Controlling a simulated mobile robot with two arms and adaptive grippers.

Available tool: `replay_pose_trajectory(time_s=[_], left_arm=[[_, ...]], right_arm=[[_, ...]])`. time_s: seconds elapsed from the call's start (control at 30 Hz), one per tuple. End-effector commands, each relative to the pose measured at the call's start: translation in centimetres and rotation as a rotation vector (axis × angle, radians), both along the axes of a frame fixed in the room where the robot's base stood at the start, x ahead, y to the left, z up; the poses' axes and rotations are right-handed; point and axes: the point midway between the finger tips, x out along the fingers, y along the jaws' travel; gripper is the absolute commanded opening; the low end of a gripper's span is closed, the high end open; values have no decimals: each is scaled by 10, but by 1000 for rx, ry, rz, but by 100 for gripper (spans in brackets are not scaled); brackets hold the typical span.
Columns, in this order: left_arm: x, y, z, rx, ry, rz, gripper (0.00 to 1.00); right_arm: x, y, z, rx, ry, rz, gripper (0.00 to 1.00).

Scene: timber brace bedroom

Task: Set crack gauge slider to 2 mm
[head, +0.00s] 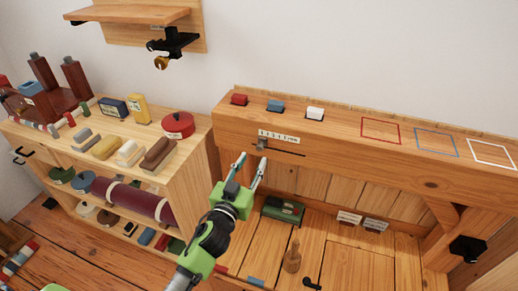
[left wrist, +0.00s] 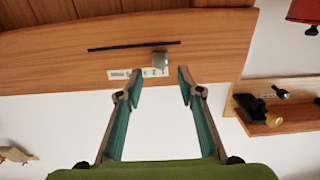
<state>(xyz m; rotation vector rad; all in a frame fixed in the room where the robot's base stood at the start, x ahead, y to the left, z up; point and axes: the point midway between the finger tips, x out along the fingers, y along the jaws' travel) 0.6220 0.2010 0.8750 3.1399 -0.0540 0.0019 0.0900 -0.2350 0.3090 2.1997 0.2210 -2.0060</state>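The crack gauge is on the front of the wooden beam. It has a white scale plate (head: 278,137) with marks too small to read surely and a thin dark slot (head: 290,151). Its small grey slider (head: 261,144) sits near the slot's left end in the head view. In the left wrist view, the slider (left wrist: 160,61) is near the right end of the slot (left wrist: 120,47), beside the scale (left wrist: 122,74). My left gripper (head: 251,158) is open and empty, its fingertips (left wrist: 156,78) spread either side of the slider but short of it. My right gripper is not in view.
Red, blue and white blocks (head: 315,113) stand on the beam, left of red, blue and white outlines (head: 380,131). A green box (head: 283,210) lies below the beam. Space before the gauge is clear.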

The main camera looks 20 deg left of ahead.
Motion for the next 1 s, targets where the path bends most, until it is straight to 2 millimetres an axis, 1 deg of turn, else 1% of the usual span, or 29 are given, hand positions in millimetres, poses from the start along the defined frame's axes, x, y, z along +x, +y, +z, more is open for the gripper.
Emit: replay_pose_trajectory(time_s=[0.03, 0.2, 0.4, 0.6, 0.87, 0.97, 1.0], left_arm=[[10, 0, 0, 2, -2, -1, 34], [40, -1, -1, 4, -1, -1, 34], [64, -2, -1, 2, 0, 0, 34], [74, -2, -1, 1, 1, 0, 34], [75, -2, -1, 1, 2, 0, 34], [75, -2, -1, 1, 2, 0, 11], [75, -2, -1, 1, 2, 0, 1]], right_arm=[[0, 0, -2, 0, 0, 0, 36], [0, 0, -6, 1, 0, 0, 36], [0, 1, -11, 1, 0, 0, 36], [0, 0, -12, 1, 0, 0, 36], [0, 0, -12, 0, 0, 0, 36], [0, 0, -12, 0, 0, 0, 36], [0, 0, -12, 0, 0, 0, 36]])
